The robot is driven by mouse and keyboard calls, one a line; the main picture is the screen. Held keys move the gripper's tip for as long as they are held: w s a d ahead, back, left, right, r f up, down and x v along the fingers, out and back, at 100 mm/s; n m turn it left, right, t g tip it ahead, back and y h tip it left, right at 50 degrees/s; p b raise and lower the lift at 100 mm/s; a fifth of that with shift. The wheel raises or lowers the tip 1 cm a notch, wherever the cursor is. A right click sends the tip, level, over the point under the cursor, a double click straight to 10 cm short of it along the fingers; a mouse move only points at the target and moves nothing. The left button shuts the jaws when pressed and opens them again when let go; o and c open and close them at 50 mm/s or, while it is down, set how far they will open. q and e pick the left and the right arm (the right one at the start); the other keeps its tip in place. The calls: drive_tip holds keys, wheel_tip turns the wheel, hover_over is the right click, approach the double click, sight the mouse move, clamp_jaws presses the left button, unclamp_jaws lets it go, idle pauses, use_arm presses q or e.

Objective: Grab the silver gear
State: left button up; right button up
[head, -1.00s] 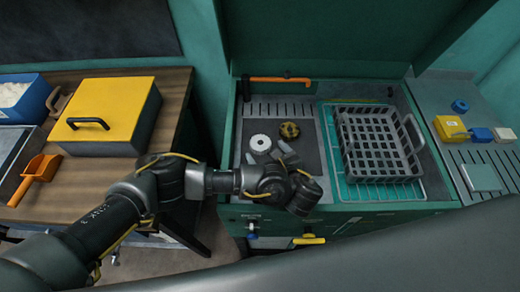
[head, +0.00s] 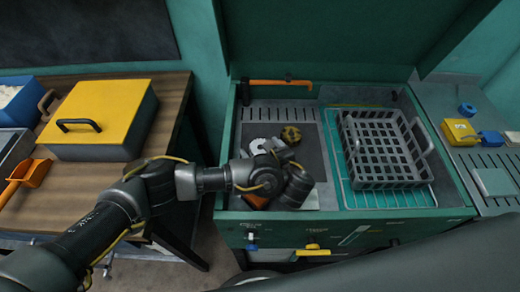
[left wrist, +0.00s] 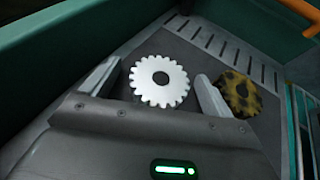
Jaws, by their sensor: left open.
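The silver gear (left wrist: 158,81), a toothed disc with a round centre hole, lies flat on the dark mat inside the green machine bay. In the left wrist view it sits between the two fingers of my open left gripper (left wrist: 153,85), with a gap on each side. In the head view the silver gear (head: 259,145) is partly hidden by my left gripper (head: 266,150), which is over its near side. A rusty yellow-black gear (head: 291,134) lies just right of it; in the left wrist view this gear (left wrist: 240,93) is beside the right finger. My right gripper is not in view.
A grey basket (head: 381,149) stands on a wire rack to the right in the bay. An orange handle (head: 280,82) is at the back. The bay's green walls (left wrist: 45,70) rise close to the left finger. A wooden table (head: 70,190) is at left.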

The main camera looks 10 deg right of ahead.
use_arm(q)
drive_tip(key=c, duration=1.4)
drive_tip(key=shift+c, duration=0.7)
drive_tip(key=shift+r, duration=0.1)
